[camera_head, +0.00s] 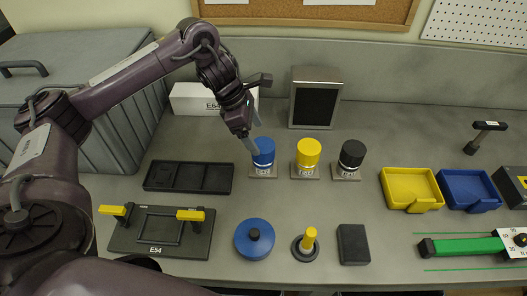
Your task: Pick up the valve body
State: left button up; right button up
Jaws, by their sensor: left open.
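No part is clearly marked as the valve body, so I cannot tell which one it is. A blue-topped cylinder (263,153), a yellow-topped cylinder (308,153) and a black-topped cylinder (351,156) stand upright in a row on small grey plates. My left gripper (261,112) is open, with its fingers spread wide, just above and behind the blue-topped cylinder. One fingertip is close to its left top edge; I cannot tell whether they touch. Nothing shows between the fingers. My right gripper is not in view.
In front lie a black tray (190,190), a fixture (160,250) with yellow clamps, a blue disc (254,240), a yellow peg (309,238) on a black base and a black block (353,244). Yellow (411,188) and blue (468,188) bins stand right. A grey case (130,125) is left.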

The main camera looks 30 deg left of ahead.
aim_at(262, 145)
pick_arm(q)
jog(key=shift+f, duration=0.35)
jog(key=shift+w+d+f, duration=0.1)
jog(key=shift+d+f, duration=0.1)
jog(key=shift+f, duration=0.15)
jog(key=shift+d+f+p, duration=0.5)
jog(key=shift+d+f, duration=0.25)
jog(key=shift+f, duration=0.15)
jog(key=p+x, duration=0.1)
jog(key=x, duration=0.2)
jog(key=shift+f+p, duration=0.2)
jog(key=shift+p, duration=0.2)
jog(key=shift+f, duration=0.25)
jog(key=shift+d, duration=0.1)
jog(key=shift+c, duration=0.9)
grip_shut()
jog(key=shift+r, duration=0.1)
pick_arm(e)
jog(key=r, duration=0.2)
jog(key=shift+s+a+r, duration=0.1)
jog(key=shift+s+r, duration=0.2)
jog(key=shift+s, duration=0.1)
